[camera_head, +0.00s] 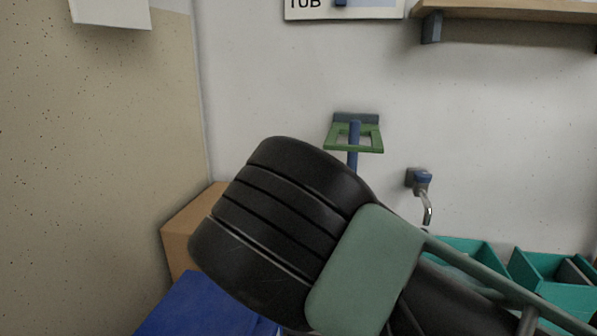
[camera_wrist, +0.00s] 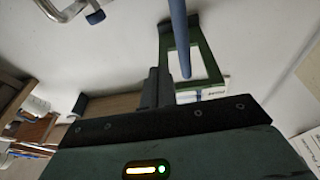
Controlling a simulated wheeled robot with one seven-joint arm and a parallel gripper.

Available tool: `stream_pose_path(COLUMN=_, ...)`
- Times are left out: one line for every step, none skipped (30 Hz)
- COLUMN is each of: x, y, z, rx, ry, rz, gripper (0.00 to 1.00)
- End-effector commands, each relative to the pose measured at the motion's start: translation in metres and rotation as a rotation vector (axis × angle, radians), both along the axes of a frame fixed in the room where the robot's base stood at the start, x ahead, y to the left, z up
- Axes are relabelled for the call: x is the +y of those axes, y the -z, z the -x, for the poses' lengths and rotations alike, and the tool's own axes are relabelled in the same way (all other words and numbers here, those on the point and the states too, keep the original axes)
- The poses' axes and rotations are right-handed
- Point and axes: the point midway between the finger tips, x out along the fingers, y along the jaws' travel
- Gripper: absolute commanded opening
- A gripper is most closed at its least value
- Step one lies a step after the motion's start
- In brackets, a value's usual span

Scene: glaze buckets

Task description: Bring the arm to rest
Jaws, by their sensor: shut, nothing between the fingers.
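My gripper (camera_wrist: 157,86) shows in the wrist view as a dark pair of fingers, closed together with nothing held. In that view a green bracket (camera_wrist: 199,38) on the wall lies just right of the fingers, and a blue rod (camera_wrist: 179,38) crosses its opening. I cannot tell how far the fingers are from them. In the head view the green bracket (camera_head: 375,138) and blue rod (camera_head: 354,133) are on the wall beyond my arm. The black ribbed and grey-green parts of my arm fill the middle and hide the rod's lower part; the gripper is not visible there.
A wall tap (camera_head: 420,186) is right of the bracket. Teal bins (camera_head: 550,270) stand lower right, partly behind my arm. A cardboard box (camera_head: 180,232) and a blue object (camera_head: 200,308) are at lower left. A wooden shelf (camera_head: 510,10) and a sign (camera_head: 372,10) are above.

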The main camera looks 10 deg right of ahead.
Motion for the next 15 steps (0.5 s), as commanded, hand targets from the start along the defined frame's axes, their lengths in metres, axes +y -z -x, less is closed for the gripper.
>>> stream_pose_path(x=-0.006, y=0.021, z=0.001, rx=0.134, ry=0.012, rz=-0.082, gripper=0.0)
stream_pose_path(x=-0.005, y=0.035, z=0.004, rx=0.22, ry=0.011, rz=-0.125, gripper=0.0)
stream_pose_path(x=-0.001, y=0.053, z=0.01, rx=0.334, ry=0.0, rz=-0.183, gripper=0.0)
stream_pose_path(x=0.003, y=0.065, z=0.016, rx=0.419, ry=-0.012, rz=-0.224, gripper=0.0)
stream_pose_path(x=0.01, y=0.075, z=0.023, rx=0.501, ry=-0.03, rz=-0.261, gripper=0.0)
stream_pose_path(x=0.02, y=0.086, z=0.034, rx=0.605, ry=-0.057, rz=-0.307, gripper=0.0)
stream_pose_path(x=0.03, y=0.092, z=0.043, rx=0.682, ry=-0.084, rz=-0.338, gripper=0.0)
stream_pose_path(x=0.039, y=0.097, z=0.054, rx=0.759, ry=-0.115, rz=-0.364, gripper=0.0)
stream_pose_path(x=0.053, y=0.101, z=0.069, rx=0.855, ry=-0.16, rz=-0.396, gripper=0.0)
stream_pose_path(x=0.064, y=0.101, z=0.082, rx=0.925, ry=-0.197, rz=-0.414, gripper=0.0)
stream_pose_path(x=0.074, y=0.1, z=0.094, rx=0.993, ry=-0.238, rz=-0.427, gripper=0.0)
stream_pose_path(x=0.087, y=0.097, z=0.113, rx=1.079, ry=-0.295, rz=-0.438, gripper=0.0)
stream_pose_path(x=0.096, y=0.092, z=0.127, rx=1.141, ry=-0.339, rz=-0.44, gripper=0.0)
stream_pose_path(x=0.105, y=0.087, z=0.143, rx=1.201, ry=-0.386, rz=-0.435, gripper=0.0)
stream_pose_path(x=0.115, y=0.079, z=0.163, rx=1.274, ry=-0.45, rz=-0.422, gripper=0.0)
